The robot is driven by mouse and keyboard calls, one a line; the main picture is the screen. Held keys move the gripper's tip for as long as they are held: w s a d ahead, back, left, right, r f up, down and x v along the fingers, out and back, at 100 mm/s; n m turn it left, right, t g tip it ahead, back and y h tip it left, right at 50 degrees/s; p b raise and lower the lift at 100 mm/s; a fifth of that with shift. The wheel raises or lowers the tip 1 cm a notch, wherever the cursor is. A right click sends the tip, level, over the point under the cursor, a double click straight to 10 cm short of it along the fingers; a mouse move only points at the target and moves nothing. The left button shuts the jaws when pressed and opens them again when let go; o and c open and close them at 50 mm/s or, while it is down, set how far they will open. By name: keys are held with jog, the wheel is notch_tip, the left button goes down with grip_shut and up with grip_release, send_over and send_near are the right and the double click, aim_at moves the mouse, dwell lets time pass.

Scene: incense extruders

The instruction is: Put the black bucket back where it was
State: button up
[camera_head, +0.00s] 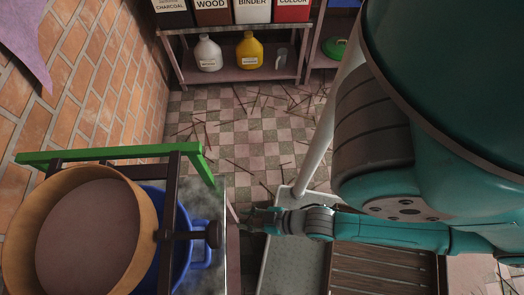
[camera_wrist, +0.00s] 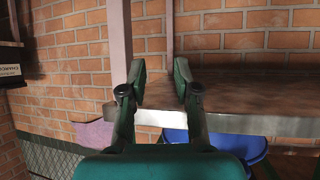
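I cannot pick out a black bucket for certain in either view. A dark container with a charcoal label (camera_head: 172,6) stands at the left end of the shelf top, cut off by the upper edge; I cannot tell if it is the bucket. A dark labelled thing also shows at the left edge of the wrist view (camera_wrist: 9,58). My gripper (camera_head: 248,219) is right of the worktable at the left. In the wrist view my gripper (camera_wrist: 161,82) has its fingers apart, with nothing between them, facing a brick wall and a metal tabletop edge.
A blue bucket (camera_head: 203,255) sits under a large tan round sieve (camera_head: 148,215) and a green-barred frame (camera_head: 100,154). The shelf (camera_head: 228,76) holds a white jug (camera_head: 208,55) and a yellow jug (camera_head: 249,52). Thin sticks lie scattered on the chequered floor (camera_head: 240,125).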

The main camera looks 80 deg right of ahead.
jog(key=s+r+t, duration=0.1)
jog(key=s+r, duration=0.1)
jog(key=r, duration=0.6)
jog(key=s+r+t, duration=0.2)
jog(key=r, duration=0.6)
jog(key=shift+s+d+r+m, duration=0.15)
jog(key=shift+s+d+m, duration=0.15)
jog(key=shift+s, duration=0.05)
